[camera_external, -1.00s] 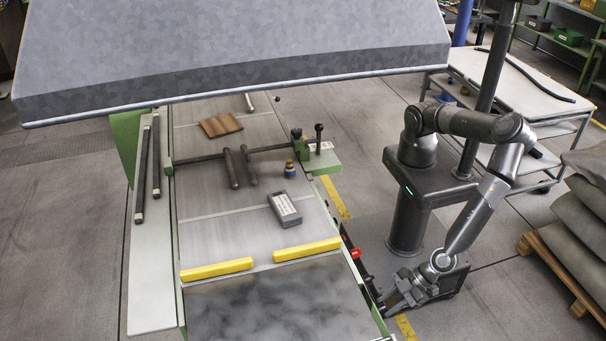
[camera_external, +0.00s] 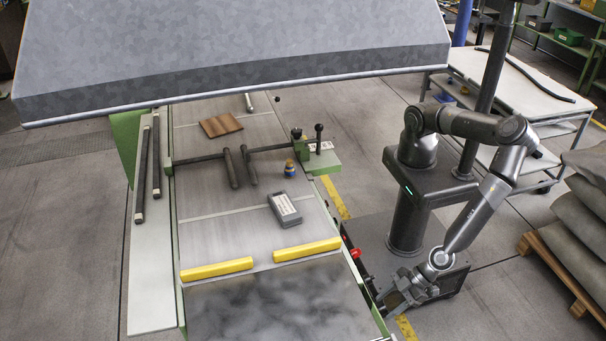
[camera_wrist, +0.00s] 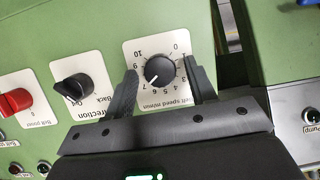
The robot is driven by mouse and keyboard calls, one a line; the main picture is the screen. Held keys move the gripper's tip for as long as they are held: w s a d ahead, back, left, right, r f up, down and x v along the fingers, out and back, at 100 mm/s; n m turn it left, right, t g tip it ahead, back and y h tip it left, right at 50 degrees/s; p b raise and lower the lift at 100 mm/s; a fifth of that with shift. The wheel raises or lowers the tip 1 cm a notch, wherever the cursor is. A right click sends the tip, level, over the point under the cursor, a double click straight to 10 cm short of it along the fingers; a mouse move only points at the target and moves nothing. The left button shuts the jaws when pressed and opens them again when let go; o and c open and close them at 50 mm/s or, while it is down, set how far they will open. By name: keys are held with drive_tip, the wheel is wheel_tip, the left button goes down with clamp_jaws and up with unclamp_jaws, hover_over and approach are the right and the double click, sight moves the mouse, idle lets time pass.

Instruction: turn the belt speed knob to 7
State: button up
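The belt speed knob (camera_wrist: 160,70) is round and black, on a white scale plate (camera_wrist: 178,46) whose print appears upside down in the wrist view. Its white mark points to the lower left, near the 6 and 7; I cannot tell the exact value. My gripper (camera_wrist: 160,66) is open, with one dark finger left of the knob and one right of it. A gap shows between the knob and each finger. In the outside view my gripper (camera_external: 396,293) is low beside the machine's right side, and the knob is hidden there.
A black direction knob (camera_wrist: 75,88) and a red knob (camera_wrist: 15,102) sit to the left on the green panel (camera_wrist: 85,25). A pump switch (camera_wrist: 311,116) is at the right. The machine's bed (camera_external: 225,203) carries a grey handheld box (camera_external: 284,209) and yellow bars (camera_external: 216,268).

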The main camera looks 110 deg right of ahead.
drive_tip(key=shift+o, duration=0.2)
drive_tip(key=v, duration=0.7)
drive_tip(key=shift+r, duration=0.2)
drive_tip(key=shift+s, duration=0.15)
drive_tip(key=w+d+r+m+g, duration=0.15)
drive_tip(key=w+d+r, duration=0.35)
drive_tip(key=d, duration=0.5)
drive_tip(key=w+d+r+m+g+h, duration=0.1)
drive_tip(key=w+d+r+g, duration=0.1)
drive_tip(key=d+r, duration=0.65)
drive_tip(key=w+d+r+m+g, duration=0.15)
drive_tip(key=w+d+r, duration=0.25)
drive_tip(key=d, duration=0.7)
drive_tip(key=s+d+r+n+y, duration=0.1)
drive_tip(key=s+d+r, duration=0.2)
drive_tip(key=d+r, duration=0.3)
drive_tip(key=s+d+r+n, duration=0.1)
drive_tip(key=s+d+r, duration=0.2)
drive_tip(key=d+r, duration=0.35)
drive_tip(key=s+d+r+n+t, duration=0.1)
drive_tip(key=s+d+r, duration=0.2)
drive_tip(key=s+d, duration=0.7)
drive_tip(key=shift+s+r, duration=0.2)
drive_tip(key=shift+s, duration=0.7)
